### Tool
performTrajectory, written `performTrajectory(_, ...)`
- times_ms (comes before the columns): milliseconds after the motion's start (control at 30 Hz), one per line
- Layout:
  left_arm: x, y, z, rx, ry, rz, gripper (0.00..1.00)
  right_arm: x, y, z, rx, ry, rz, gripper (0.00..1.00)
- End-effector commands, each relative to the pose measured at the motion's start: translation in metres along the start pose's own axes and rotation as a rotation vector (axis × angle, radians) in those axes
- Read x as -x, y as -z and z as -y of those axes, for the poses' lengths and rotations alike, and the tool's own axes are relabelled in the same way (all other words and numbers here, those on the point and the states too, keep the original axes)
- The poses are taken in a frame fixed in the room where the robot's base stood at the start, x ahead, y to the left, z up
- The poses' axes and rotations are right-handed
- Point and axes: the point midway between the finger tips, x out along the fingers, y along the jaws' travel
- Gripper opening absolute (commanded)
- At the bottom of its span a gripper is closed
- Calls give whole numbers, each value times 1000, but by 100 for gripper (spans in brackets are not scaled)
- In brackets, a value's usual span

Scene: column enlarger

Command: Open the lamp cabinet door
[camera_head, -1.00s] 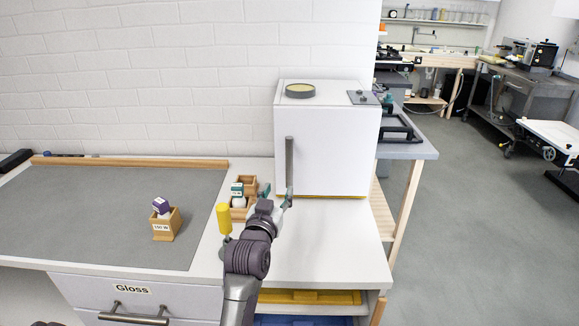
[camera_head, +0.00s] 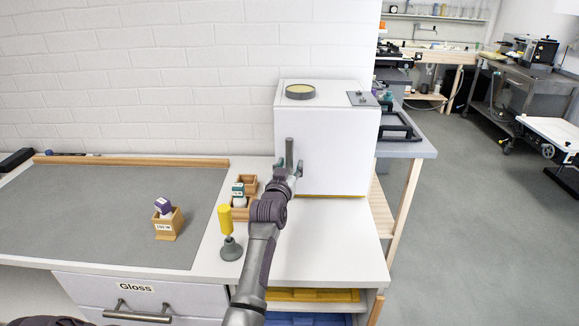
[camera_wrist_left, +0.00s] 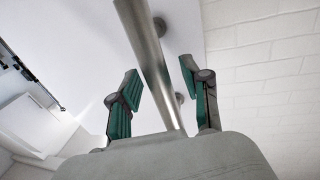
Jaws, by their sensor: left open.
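The lamp cabinet (camera_head: 335,150) is a white box standing on the counter against the wall, its door shut. A grey vertical bar handle (camera_head: 289,152) is on the left side of its front. My left gripper (camera_head: 289,172) is at the lower part of this handle. In the left wrist view the open left gripper (camera_wrist_left: 160,95) has its green-padded fingers on either side of the handle (camera_wrist_left: 148,50), with gaps showing between pads and bar. The handle's lower end in the head view is hidden by the gripper. My right gripper is not seen.
A yellow-handled tool (camera_head: 226,222) stands left of my arm. The counter right of my arm (camera_head: 335,245) is clear.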

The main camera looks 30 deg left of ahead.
Motion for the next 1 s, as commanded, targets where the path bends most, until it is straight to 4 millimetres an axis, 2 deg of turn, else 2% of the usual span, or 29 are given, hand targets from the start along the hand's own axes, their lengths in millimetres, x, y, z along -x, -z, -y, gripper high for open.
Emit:
performTrajectory(133, 0, 0, 0, 0, 0, 0, 48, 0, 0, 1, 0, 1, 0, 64)
performTrajectory(167, 0, 0, 0, 0, 0, 0, 44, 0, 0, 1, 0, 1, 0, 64)
performTrajectory(433, 0, 0, 0, 0, 0, 1, 0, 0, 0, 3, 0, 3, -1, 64)
performTrajectory(1000, 1, -1, 1, 0, -1, 3, 0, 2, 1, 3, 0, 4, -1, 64)
